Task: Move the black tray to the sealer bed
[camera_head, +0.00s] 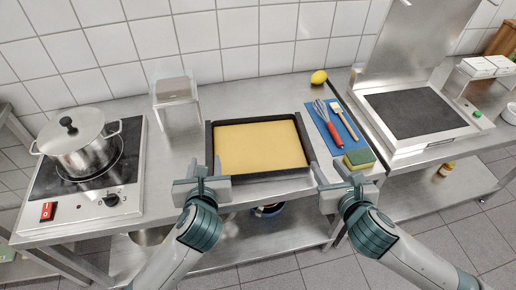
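The black tray (304,139) lies flat on the steel counter in the middle and holds a flat yellow layer. The sealer bed (415,110), a dark pad in a pale frame, is on the right with its steel lid (412,40) raised; the bed is bare. My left gripper (207,168) is at the tray's front left corner, its fingers apart; I cannot tell whether they touch the rim. My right gripper (332,172) is right of the tray's front right corner, beside the sponge, with its fingers apart and nothing visible between them.
A blue mat (325,117) with a red-handled whisk (328,124) and a brush (343,120) lies between tray and sealer. A sponge (359,158) is at the front, a lemon (319,77) behind. A pot (82,150) on a hob and a metal stand (175,90) are left.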

